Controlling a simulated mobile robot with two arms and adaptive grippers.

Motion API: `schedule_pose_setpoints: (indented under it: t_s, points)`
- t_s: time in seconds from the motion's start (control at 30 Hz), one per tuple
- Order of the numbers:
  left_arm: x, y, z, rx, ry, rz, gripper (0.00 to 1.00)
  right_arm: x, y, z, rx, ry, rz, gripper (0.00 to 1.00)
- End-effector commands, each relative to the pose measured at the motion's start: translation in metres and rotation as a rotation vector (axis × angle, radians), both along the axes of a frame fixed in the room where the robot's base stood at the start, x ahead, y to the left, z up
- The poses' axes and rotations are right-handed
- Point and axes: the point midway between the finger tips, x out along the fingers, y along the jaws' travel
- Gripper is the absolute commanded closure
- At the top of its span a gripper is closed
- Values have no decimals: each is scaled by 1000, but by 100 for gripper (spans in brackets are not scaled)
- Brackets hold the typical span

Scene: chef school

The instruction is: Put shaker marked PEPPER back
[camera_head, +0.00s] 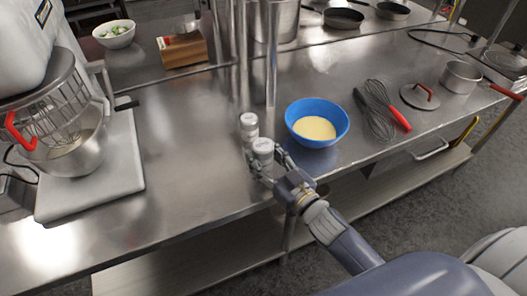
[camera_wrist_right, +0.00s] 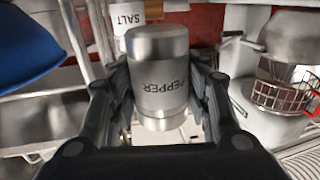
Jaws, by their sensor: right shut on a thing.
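The shaker marked PEPPER (camera_wrist_right: 158,80) is a metal cylinder with dark lettering, upside down in the right wrist view. It also shows in the head view (camera_head: 263,149), near the front edge of the steel table. My right gripper (camera_head: 264,168) is shut on it, with a finger on each side in the wrist view (camera_wrist_right: 157,95). The shaker marked SALT (camera_wrist_right: 128,18) is just beyond it; in the head view the salt shaker (camera_head: 249,127) stands on the table close behind. I cannot tell whether the pepper shaker touches the table. My left gripper is not in view.
A blue bowl (camera_head: 337,117) of yellow food stands close right of the shakers. Whisks (camera_head: 377,110), a lid (camera_head: 419,97) and a saucepan (camera_head: 461,77) are farther right. A stand mixer (camera_head: 92,165) is at the left. The steel table (camera_head: 190,150) is clear between mixer and shakers.

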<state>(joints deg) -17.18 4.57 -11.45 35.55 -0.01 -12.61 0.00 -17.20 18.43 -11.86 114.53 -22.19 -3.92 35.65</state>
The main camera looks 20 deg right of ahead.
Motion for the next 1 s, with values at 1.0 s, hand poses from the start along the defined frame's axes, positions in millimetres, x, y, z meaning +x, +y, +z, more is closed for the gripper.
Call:
schedule_pose_setpoints:
  t_s: [1.0]
  points:
    - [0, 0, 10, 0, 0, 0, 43, 35, -11, -42, 2, 1, 1, 46]
